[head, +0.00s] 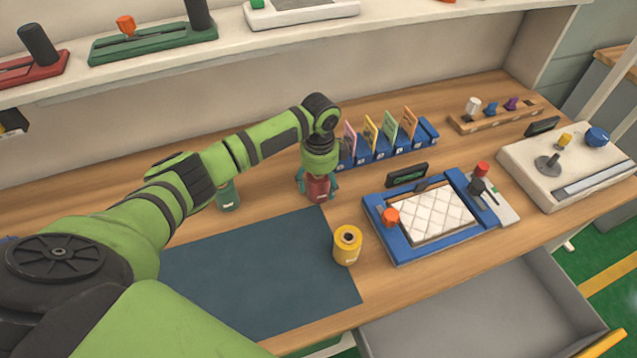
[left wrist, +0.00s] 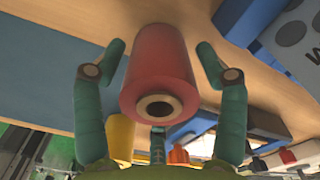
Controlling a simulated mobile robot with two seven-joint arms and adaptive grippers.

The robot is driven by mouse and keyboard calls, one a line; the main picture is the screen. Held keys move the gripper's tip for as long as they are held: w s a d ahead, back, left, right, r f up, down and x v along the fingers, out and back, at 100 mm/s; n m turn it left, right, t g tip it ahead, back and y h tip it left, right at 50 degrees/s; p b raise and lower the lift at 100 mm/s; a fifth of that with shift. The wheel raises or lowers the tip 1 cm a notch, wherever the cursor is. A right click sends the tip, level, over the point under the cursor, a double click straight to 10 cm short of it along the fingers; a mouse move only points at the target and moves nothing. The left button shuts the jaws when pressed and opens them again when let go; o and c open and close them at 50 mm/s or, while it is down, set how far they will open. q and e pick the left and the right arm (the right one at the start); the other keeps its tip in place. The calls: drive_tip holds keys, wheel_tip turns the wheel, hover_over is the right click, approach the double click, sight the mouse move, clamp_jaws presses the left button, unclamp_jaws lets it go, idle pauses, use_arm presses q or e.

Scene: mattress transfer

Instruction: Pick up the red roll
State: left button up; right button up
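The red roll (head: 318,188) stands on the wooden table at the back edge of the dark blue mat. In the left wrist view the red roll (left wrist: 159,72) fills the middle, its round end with a dark hole facing the camera. My left gripper (head: 317,190) points down over it in the head view. Its teal fingers (left wrist: 160,55) are spread on both sides of the roll, with visible gaps, so it is open and not gripping. My right gripper is in neither view.
A yellow roll (head: 347,246) stands at the mat's (head: 262,270) right edge. A green roll (head: 228,196) stands behind the mat, left of the gripper. A blue rack with colored cards (head: 395,150) is close right of the gripper. A blue frame with a quilted white pad (head: 430,216) lies farther right.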

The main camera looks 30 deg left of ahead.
use_arm(q)
drive_tip(key=c, duration=0.8)
